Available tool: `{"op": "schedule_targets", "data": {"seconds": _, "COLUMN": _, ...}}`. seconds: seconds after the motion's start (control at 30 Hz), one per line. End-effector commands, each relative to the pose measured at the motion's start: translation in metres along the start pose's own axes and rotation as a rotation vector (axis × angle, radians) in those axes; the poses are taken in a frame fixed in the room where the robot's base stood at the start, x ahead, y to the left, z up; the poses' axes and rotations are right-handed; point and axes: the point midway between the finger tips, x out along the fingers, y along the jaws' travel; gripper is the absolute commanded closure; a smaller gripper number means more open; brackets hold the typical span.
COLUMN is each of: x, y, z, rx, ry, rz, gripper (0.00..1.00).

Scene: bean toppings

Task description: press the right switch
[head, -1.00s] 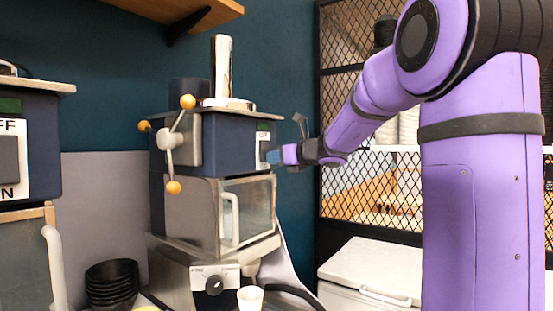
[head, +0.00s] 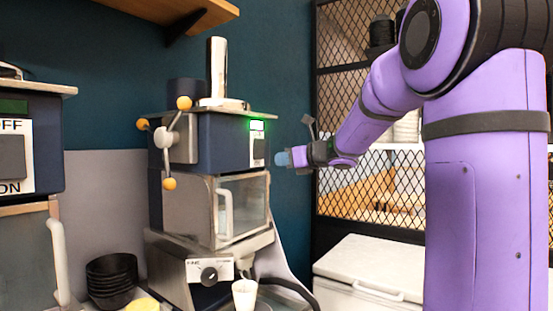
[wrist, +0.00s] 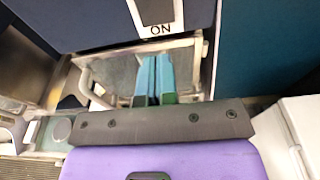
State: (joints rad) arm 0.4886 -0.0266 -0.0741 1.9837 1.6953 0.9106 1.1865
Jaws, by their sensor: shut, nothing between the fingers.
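The right switch (head: 258,149) is a dark rocker in a white plate on the right face of the blue machine (head: 218,140). A bright green light glows just above it. In the wrist view the switch (wrist: 156,10) shows at the top edge, with "ON" printed below it. My gripper (head: 281,158) is shut and empty, a small gap to the right of the switch in the head view. In the wrist view its blue fingertips (wrist: 153,60) lie together below the "ON" label.
A second machine with its own switch (head: 12,157) stands at the left edge. Black stacked bowls (head: 112,278) and a white cup (head: 245,293) stand low in front. A white chest (head: 370,268) is at the lower right, before a mesh partition.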

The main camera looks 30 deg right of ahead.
Motion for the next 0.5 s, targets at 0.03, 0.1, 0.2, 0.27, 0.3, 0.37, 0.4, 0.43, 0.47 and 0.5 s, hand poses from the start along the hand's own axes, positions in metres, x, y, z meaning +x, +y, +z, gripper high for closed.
{"op": "schedule_targets", "data": {"seconds": 0.03, "x": -0.007, "y": 0.000, "z": -0.003, "rx": 0.002, "ry": 0.001, "rz": 0.000, "gripper": 1.00}}
{"op": "schedule_targets", "data": {"seconds": 0.1, "x": -0.018, "y": 0.000, "z": -0.006, "rx": 0.002, "ry": 0.000, "rz": -0.002, "gripper": 1.00}}
{"op": "schedule_targets", "data": {"seconds": 0.2, "x": -0.035, "y": 0.000, "z": -0.011, "rx": 0.003, "ry": 0.000, "rz": -0.002, "gripper": 1.00}}
{"op": "schedule_targets", "data": {"seconds": 0.27, "x": -0.045, "y": 0.000, "z": -0.013, "rx": 0.002, "ry": 0.001, "rz": -0.001, "gripper": 1.00}}
{"op": "schedule_targets", "data": {"seconds": 0.3, "x": -0.051, "y": 0.000, "z": -0.015, "rx": 0.003, "ry": 0.000, "rz": -0.002, "gripper": 1.00}}
{"op": "schedule_targets", "data": {"seconds": 0.37, "x": -0.059, "y": 0.000, "z": -0.018, "rx": 0.003, "ry": 0.000, "rz": -0.002, "gripper": 1.00}}
{"op": "schedule_targets", "data": {"seconds": 0.4, "x": -0.064, "y": 0.000, "z": -0.019, "rx": 0.003, "ry": 0.000, "rz": 0.000, "gripper": 1.00}}
{"op": "schedule_targets", "data": {"seconds": 0.43, "x": -0.067, "y": 0.000, "z": -0.020, "rx": 0.003, "ry": 0.000, "rz": 0.000, "gripper": 1.00}}
{"op": "schedule_targets", "data": {"seconds": 0.47, "x": -0.070, "y": 0.000, "z": -0.021, "rx": 0.003, "ry": 0.001, "rz": -0.001, "gripper": 1.00}}
{"op": "schedule_targets", "data": {"seconds": 0.5, "x": -0.073, "y": 0.000, "z": -0.022, "rx": 0.003, "ry": 0.001, "rz": -0.001, "gripper": 1.00}}
